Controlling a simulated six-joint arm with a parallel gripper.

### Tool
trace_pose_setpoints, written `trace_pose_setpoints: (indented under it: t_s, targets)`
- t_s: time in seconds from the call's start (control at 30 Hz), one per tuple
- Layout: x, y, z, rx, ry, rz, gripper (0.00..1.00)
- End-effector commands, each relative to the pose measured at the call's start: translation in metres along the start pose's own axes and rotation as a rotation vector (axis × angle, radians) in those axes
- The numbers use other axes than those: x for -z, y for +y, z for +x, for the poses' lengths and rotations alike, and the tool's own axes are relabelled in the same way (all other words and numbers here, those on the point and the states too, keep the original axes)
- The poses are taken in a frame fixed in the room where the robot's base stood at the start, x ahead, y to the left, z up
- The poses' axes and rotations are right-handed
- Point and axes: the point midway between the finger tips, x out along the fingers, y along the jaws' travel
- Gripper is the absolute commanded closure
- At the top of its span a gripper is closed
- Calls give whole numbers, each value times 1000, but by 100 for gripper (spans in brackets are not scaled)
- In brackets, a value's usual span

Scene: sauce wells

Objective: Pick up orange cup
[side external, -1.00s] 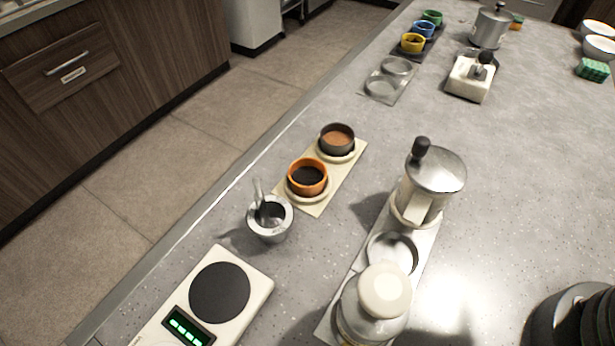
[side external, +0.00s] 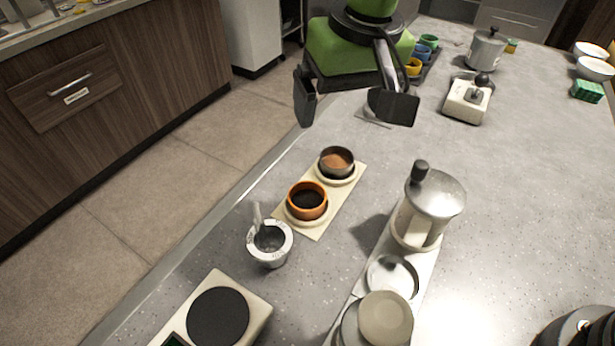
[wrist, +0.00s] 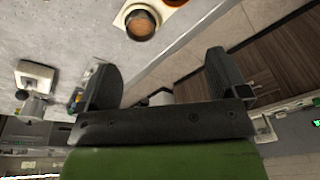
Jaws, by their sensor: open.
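The orange cup (side external: 307,201), with dark contents, stands upright in the nearer round holder of a cream two-well tray (side external: 317,232). A dark grey cup (side external: 336,162) with brown contents stands in the farther well. My gripper (side external: 350,106) is open and empty, above and beyond the tray, apart from both cups. In the wrist view, my gripper (wrist: 165,82) shows two spread fingers with nothing between them. The grey cup (wrist: 140,24) shows near the top edge there. An orange bit at that edge is too cropped to tell surely.
A grey mortar with pestle (side external: 270,242) stands just nearer than the tray. A scale (side external: 218,316) is at the front. My gripper partly hides several small cups behind. The counter's left edge is close.

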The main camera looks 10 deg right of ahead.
Motion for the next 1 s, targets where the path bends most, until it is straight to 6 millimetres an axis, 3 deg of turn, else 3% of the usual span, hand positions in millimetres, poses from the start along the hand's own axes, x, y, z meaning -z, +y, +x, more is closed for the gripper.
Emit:
trace_pose_setpoints:
  t_s: [0.03,0.1,0.27,1.0]
  targets:
    - [-4,-13,21,-15,-19,-24,8]
    - [-8,-24,41,-31,-31,-47,8]
    - [-15,-38,66,-51,-46,-75,8]
    - [-20,-32,160,-54,-47,-74,8]
